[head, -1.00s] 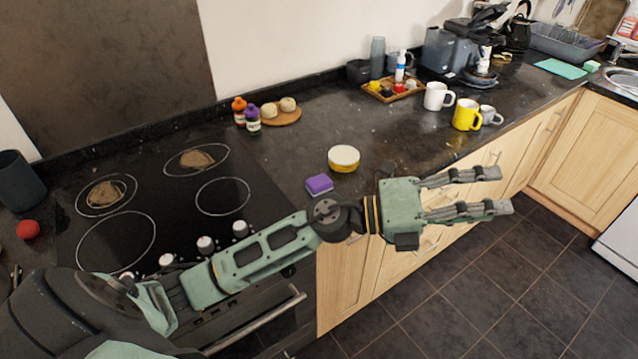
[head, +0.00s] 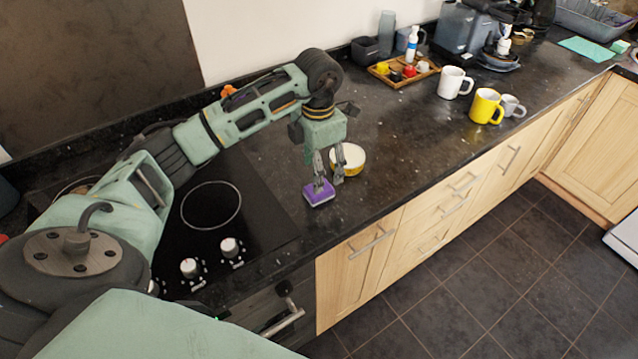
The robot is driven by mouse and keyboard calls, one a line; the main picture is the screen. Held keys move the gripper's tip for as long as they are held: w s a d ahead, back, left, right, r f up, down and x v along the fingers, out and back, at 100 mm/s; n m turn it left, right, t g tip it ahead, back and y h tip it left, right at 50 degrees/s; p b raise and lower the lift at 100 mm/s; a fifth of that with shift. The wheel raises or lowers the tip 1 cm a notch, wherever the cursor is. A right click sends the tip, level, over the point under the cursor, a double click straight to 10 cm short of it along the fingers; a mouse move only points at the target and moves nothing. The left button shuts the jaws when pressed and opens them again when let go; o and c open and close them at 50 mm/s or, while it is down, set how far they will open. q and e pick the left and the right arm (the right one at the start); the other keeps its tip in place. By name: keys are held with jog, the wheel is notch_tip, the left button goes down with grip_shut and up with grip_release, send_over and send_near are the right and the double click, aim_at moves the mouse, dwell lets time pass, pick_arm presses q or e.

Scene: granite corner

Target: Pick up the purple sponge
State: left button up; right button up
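The purple sponge (head: 320,198) lies on the dark counter near its front edge, just right of the hob. My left gripper (head: 329,181) points down over it with its fingers spread. One finger reaches down at the sponge and partly covers it; the other is beside its right end, in front of the yellow-and-white round container. I cannot tell whether the fingers touch the sponge. My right gripper is not in view.
The yellow-and-white round container (head: 352,160) stands close behind the gripper. A white mug (head: 452,83), a yellow mug (head: 485,107) and a wooden tray (head: 388,80) stand further right. The counter between is clear. The black hob (head: 262,215) is left.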

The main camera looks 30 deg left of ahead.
pick_arm(q)
jog(key=f, duration=0.1)
jog(key=p, duration=0.1)
jog(key=s+f+p, duration=0.1)
jog(key=shift+d+f, duration=0.35)
jog(key=f, duration=0.1)
jog(key=f+p, duration=0.1)
jog(key=shift+w+a+f, duration=0.1)
jog(key=shift+w+f, duration=0.15)
jog(key=shift+f, duration=0.5)
jog(key=c, duration=0.8)
jog(key=shift+c, duration=0.6)
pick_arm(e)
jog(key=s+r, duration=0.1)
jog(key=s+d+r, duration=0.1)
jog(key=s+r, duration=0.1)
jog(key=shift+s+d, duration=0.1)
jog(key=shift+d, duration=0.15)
